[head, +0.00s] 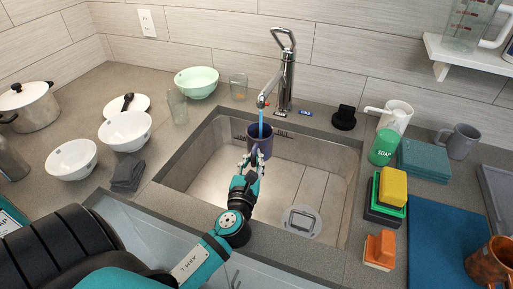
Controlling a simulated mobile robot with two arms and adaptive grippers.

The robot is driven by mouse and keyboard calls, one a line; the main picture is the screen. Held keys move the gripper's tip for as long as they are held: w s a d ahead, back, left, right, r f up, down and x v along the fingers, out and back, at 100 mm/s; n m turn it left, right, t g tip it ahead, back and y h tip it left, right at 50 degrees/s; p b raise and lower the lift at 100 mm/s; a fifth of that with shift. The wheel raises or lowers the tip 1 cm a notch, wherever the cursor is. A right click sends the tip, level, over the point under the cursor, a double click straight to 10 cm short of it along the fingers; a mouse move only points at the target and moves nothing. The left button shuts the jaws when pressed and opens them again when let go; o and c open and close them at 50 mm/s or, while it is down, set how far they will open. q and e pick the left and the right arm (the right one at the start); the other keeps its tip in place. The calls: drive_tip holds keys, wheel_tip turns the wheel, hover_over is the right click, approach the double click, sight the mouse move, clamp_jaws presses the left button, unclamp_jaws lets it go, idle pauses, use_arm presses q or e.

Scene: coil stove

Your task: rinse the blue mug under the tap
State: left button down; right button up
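The blue mug (262,140) is dark blue and is held above the sink basin (200,178), upright or nearly so, directly below the tap (285,72). A blue stream of water (261,122) runs from the spout down into the mug's mouth. My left gripper (252,160) is at the near side of the mug, with its fingers against it, and appears shut on it. The mug's inside is mostly hidden. My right gripper is not in the head view.
White bowls (73,159) and a mint bowl (196,82) stand left of the sink. A green soap bottle (384,146), sponges (392,187) and a grey mug (463,141) stand to the right. A drain (301,221) is in the basin floor.

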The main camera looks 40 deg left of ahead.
use_arm(q)
drive_tip(key=shift+w+d+r, duration=0.1)
drive_tip(key=shift+w+d, duration=0.15)
drive_tip(key=shift+s+a, duration=0.15)
drive_tip(key=shift+s+a, duration=0.3)
drive_tip(key=shift+w+d+p, duration=0.1)
drive_tip(key=shift+p, duration=0.2)
drive_tip(key=shift+w+d, duration=0.35)
idle(0.3)
drive_tip(key=s+d, duration=0.5)
drive_tip(key=s, duration=0.1)
drive_tip(key=shift+d+b, duration=0.25)
drive_tip(key=shift+b, duration=0.15)
